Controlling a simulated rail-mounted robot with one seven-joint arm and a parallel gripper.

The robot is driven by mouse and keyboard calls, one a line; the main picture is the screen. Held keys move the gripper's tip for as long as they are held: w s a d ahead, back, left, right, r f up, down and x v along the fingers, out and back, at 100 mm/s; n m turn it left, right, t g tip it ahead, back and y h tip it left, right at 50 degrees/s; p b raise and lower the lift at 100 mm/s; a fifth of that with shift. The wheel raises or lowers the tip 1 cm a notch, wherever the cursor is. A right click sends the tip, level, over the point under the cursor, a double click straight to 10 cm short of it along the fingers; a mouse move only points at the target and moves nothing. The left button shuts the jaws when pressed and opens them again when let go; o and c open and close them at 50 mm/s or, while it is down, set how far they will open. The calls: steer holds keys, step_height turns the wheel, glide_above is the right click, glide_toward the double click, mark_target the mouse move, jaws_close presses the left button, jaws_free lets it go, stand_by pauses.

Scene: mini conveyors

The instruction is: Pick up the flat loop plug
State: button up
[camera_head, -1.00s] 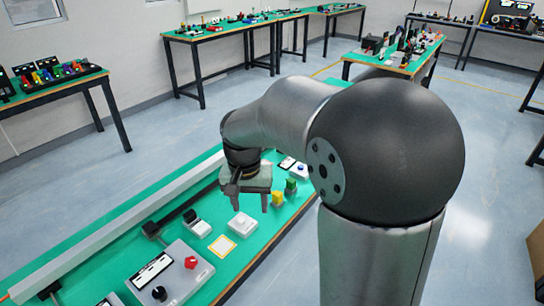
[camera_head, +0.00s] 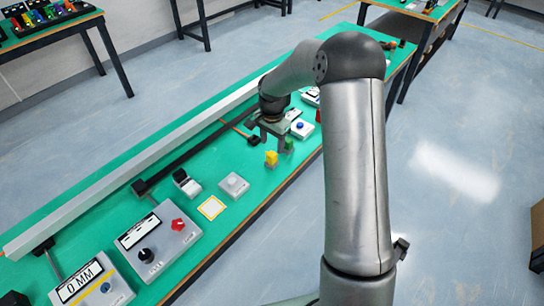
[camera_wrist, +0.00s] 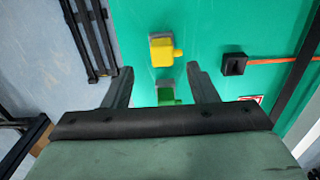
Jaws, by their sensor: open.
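A small yellow block with a knob on one side (camera_head: 271,158) stands on the green table, and it also shows in the wrist view (camera_wrist: 162,50). A small green block (camera_head: 289,146) stands beside it, partly hidden by my gripper in the wrist view (camera_wrist: 166,96). I cannot tell which of these, if either, is the flat loop plug. My gripper (camera_wrist: 158,68) is open and empty, pointing down. In the wrist view the green block shows between its fingers and the yellow block lies just beyond the fingertips. In the head view my gripper (camera_head: 274,140) is close by both blocks.
A grey box with a white button (camera_head: 234,185), a yellow-framed square (camera_head: 211,208) and a control box with a red knob (camera_head: 179,226) lie nearer. A box with a blue button (camera_head: 301,126) is beyond my gripper. A long rail (camera_head: 130,180) runs along the table's left side.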

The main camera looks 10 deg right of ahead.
mark_target(272, 154)
steer(key=shift+w+f+p, duration=0.15)
steer(key=shift+f+p, duration=0.65)
steer(key=shift+f, duration=2.7)
steer(key=c, duration=1.1)
